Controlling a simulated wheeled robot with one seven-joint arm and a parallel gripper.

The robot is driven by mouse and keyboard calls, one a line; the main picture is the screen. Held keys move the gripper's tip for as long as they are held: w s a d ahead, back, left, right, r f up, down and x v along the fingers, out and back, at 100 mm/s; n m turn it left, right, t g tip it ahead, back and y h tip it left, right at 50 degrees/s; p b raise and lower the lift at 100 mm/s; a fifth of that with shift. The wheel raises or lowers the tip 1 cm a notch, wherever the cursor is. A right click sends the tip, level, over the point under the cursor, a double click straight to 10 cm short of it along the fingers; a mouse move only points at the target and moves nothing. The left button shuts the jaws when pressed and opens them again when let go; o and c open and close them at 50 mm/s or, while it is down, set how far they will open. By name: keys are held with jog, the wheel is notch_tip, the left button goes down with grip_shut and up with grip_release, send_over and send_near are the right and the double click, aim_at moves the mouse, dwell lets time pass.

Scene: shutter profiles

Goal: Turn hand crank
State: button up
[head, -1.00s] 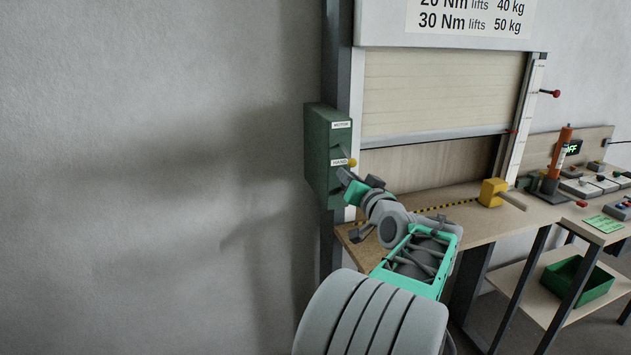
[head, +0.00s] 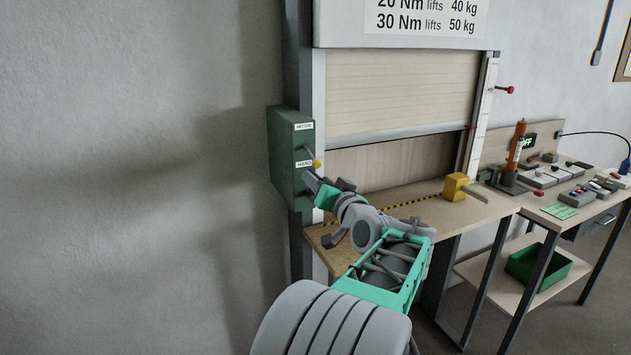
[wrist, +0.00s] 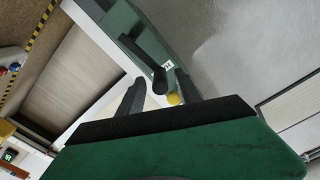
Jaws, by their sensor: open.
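The green box (head: 290,150) with MOTOR and HAND labels is fixed at the left post of the shutter frame. Its selector lever ends in a yellow knob (head: 316,163) beside the HAND label. The knob also shows in the wrist view (wrist: 173,98). In the wrist view, a dark crank arm with a handle (wrist: 158,76) stands out from the box. My gripper (head: 319,187) is close to the box's lower part. Its two fingers are apart, one on each side of the handle's end in the wrist view; contact cannot be told. In the head view my gripper mostly hides the crank.
The shutter (head: 400,90) is partly raised over the bench (head: 425,208). A yellow block (head: 455,187) with a bar sits on the bench. An orange-handled device (head: 517,145) and several control boxes stand to the right. A green bin (head: 540,270) is on the lower shelf.

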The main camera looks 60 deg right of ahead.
jog(key=b+v, duration=0.1)
jog(key=v, duration=0.4)
jog(key=shift+s+a, duration=0.2)
jog(key=shift+s, duration=0.15)
jog(key=shift+c, duration=0.2)
